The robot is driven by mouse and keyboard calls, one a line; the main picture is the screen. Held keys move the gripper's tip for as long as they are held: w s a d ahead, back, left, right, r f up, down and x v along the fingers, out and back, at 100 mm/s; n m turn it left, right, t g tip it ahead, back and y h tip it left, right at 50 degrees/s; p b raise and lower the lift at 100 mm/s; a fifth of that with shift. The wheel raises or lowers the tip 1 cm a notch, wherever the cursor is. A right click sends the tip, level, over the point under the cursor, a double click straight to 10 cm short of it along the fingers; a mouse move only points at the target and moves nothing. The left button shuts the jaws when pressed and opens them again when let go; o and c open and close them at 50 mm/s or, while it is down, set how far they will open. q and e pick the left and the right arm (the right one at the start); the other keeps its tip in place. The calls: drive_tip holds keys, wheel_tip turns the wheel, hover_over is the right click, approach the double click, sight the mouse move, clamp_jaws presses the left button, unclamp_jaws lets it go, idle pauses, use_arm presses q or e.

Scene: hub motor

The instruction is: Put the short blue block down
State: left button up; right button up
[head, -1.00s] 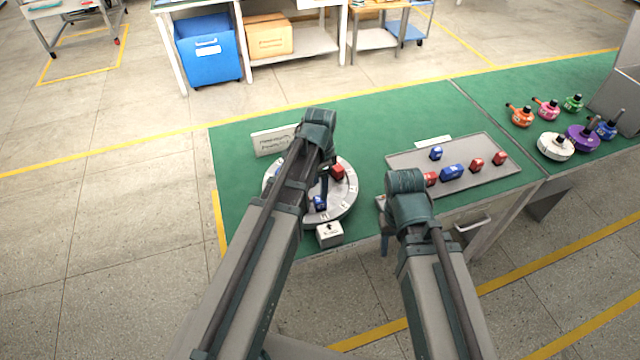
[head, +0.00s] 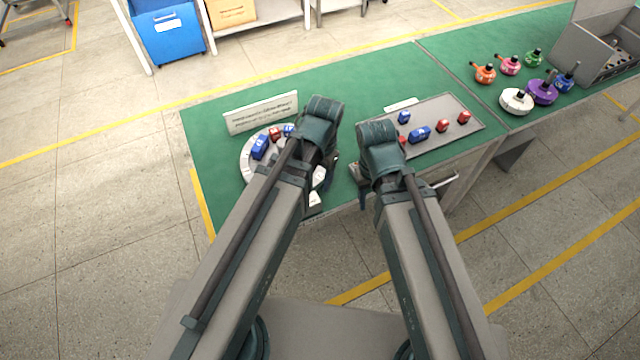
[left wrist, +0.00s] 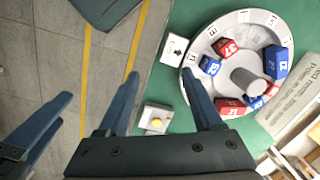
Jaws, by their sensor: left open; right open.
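The round white disc (head: 250,177) stands on the green table, partly hidden by my left arm. In the left wrist view it (left wrist: 238,18) bears red and blue blocks around a grey central post (left wrist: 247,81). A short blue block (left wrist: 209,66) sits on it beside a red block (left wrist: 227,47); a longer blue block (left wrist: 277,63) is at the far side. My left gripper (left wrist: 160,75) is open and empty beside the disc's edge, its right finger close to the rim. My right gripper (head: 363,196) is by the table's front edge; its fingertips are mostly hidden in the head view.
A grey tray (head: 444,112) with red and blue blocks lies right of my arms. A sign (head: 262,113) stands behind the disc. A small box with a yellow button (left wrist: 156,120) and an arrow marker (left wrist: 174,50) are beside the disc. Several coloured motors (head: 516,101) stand at right.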

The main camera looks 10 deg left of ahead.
use_arm(q)
drive_tip(key=s, duration=0.1)
drive_tip(key=s+d+n, duration=0.1)
drive_tip(key=s, duration=0.1)
drive_tip(key=s+d+n, duration=0.1)
drive_tip(key=shift+s+d, duration=0.2)
drive_tip(key=shift+s, duration=0.15)
idle(0.3)
wheel_tip(320, 180, down, 2)
drive_tip(key=shift+f+b, duration=0.15)
drive_tip(key=shift+b, duration=1.05)
